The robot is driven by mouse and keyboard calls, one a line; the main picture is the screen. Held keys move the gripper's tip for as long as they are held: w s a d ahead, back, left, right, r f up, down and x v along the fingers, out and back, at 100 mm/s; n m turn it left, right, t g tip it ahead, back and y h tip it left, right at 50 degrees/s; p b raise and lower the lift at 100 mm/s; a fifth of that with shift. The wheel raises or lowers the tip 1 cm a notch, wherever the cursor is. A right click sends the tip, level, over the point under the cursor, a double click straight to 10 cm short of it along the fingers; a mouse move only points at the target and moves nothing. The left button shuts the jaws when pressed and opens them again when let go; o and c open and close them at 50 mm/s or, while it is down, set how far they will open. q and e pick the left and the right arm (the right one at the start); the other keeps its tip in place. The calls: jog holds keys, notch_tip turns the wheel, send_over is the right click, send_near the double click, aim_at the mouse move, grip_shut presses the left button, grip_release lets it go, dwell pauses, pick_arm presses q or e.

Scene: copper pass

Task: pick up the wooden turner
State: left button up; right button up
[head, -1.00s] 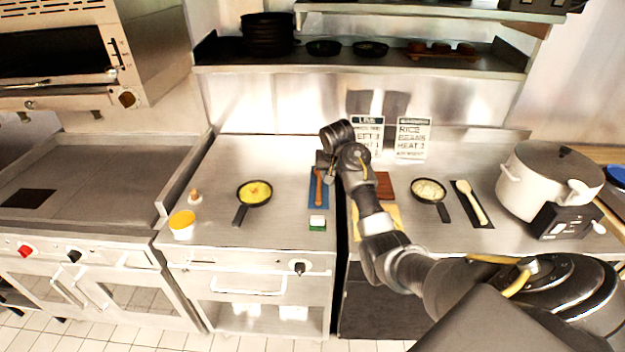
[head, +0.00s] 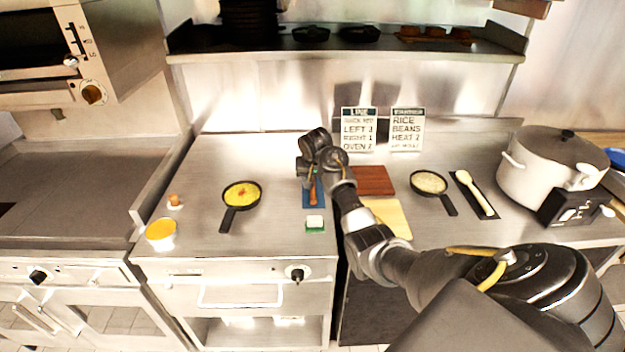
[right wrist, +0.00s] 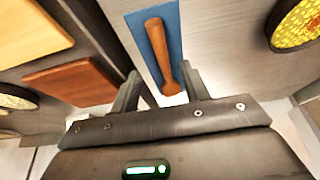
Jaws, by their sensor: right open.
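The brown wooden turner (head: 313,192) lies on a blue mat (head: 320,203) on the steel counter, partly hidden by my right arm in the head view. In the right wrist view the turner (right wrist: 158,48) lies lengthwise on the blue mat (right wrist: 175,22), its near end between the fingertips. My right gripper (right wrist: 160,84) is open and empty, with one finger on each side of that end. In the head view the right gripper (head: 308,181) is over the mat and largely hidden by its own wrist. My left gripper is not in view.
A green-and-white sponge (head: 315,223) lies just in front of the mat. A pan of yellow food (head: 241,195) is to the left. A reddish board (head: 374,180) and a yellow board (head: 393,220) are to the right. A pale spoon (head: 474,191) lies further right.

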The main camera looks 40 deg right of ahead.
aim_at(313, 190)
jog(key=x, duration=0.2)
jog(key=shift+w+d+f, duration=0.1)
jog(key=shift+w+f, duration=0.2)
jog(key=shift+f, duration=0.1)
jog(key=p+x, duration=0.1)
jog(key=x, duration=0.3)
jog(key=shift+f+p, duration=0.3)
jog(key=shift+f, duration=0.15)
grip_shut()
jog(key=shift+r, duration=0.15)
